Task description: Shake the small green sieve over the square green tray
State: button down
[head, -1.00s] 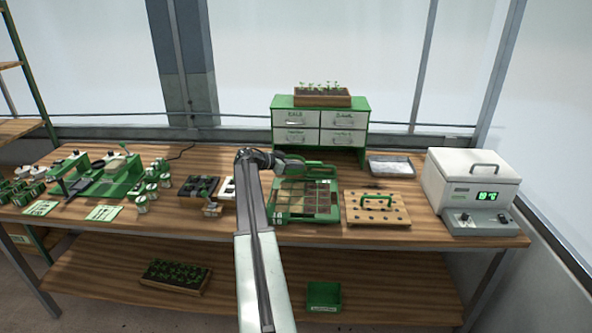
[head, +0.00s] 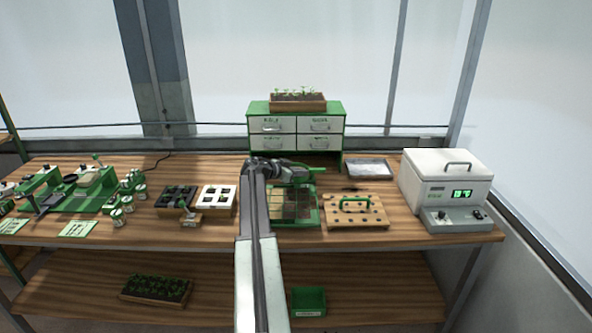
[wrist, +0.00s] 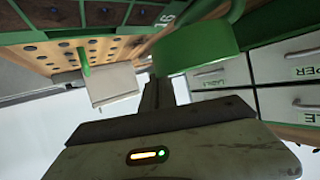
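The square green tray (head: 318,214) lies on the bench, its pale and dark cells showing to the right of my arm; its left part is hidden behind my arm. My gripper (head: 297,174) is above the tray's back edge. It appears shut on the small green sieve (head: 314,168), whose green rim shows just past the fingers. In the wrist view the sieve's green body (wrist: 200,48) is close by the dark fingers. The inside of the sieve is not visible.
A wooden peg board (head: 372,217) with a green handle stands right of the tray. A metal pan (head: 368,169) and a white heater box (head: 440,180) are further right. A drawer cabinet (head: 295,108) stands behind. Left are a white cell tray (head: 216,190) and several jars.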

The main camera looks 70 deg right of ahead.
jog(key=s+a+r+p, duration=0.2)
jog(key=s+a, duration=0.2)
jog(key=a, duration=0.7)
jog(key=s+a+r+p, duration=0.2)
jog(key=s+a, duration=0.3)
jog(key=a, duration=0.7)
jog(key=shift+a, duration=0.15)
